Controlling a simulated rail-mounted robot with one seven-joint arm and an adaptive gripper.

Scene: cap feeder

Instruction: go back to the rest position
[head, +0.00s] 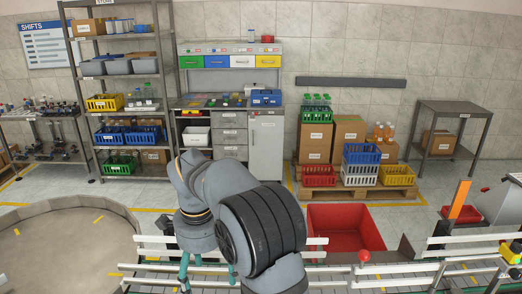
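My grey arm rises in the lower middle of the head view and bends down at the wrist. My gripper (208,274) hangs below it over the conveyor (150,254), near the bottom edge. Its two teal fingers show spread apart. The space between them is partly hidden by my arm, and I see nothing held there.
A round grey-rimmed table (118,211) lies to the left. A red bin (345,228) stands right of my arm, behind the conveyor. A red knob (364,256) and an orange upright panel (460,199) are farther right. Shelves (118,68) and a loaded pallet (357,192) stand back.

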